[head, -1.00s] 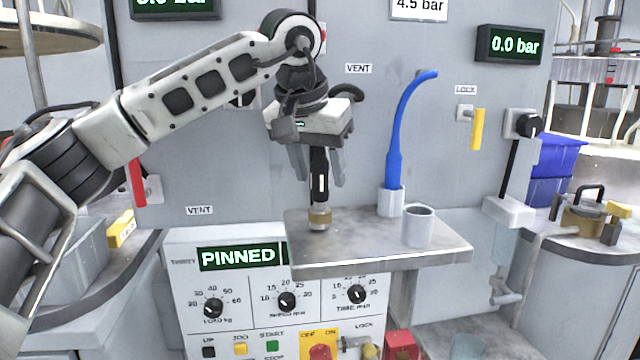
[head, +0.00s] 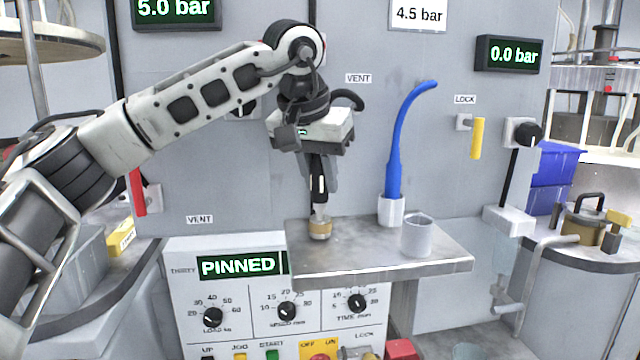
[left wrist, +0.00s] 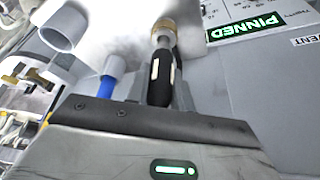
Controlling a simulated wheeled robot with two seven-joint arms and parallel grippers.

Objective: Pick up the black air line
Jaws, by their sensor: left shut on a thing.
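The black air line (head: 319,186) stands upright at the left end of the small grey shelf (head: 440,258), with a brass fitting (head: 320,229) at its foot. My left gripper (head: 318,190) comes down from above and is shut on the black line's upper part. The black line (left wrist: 164,75) also shows in the left wrist view, between the fingers, with its brass end away from the camera. Whether the brass end touches the shelf is hard to tell. My right gripper is not in view.
A blue air line (head: 394,165) stands in a white holder (head: 391,211) to the right. An empty grey cup (head: 417,236) is at the shelf's front. A yellow lock lever (head: 477,139) is on the wall. The control panel reading PINNED (head: 238,265) is below left.

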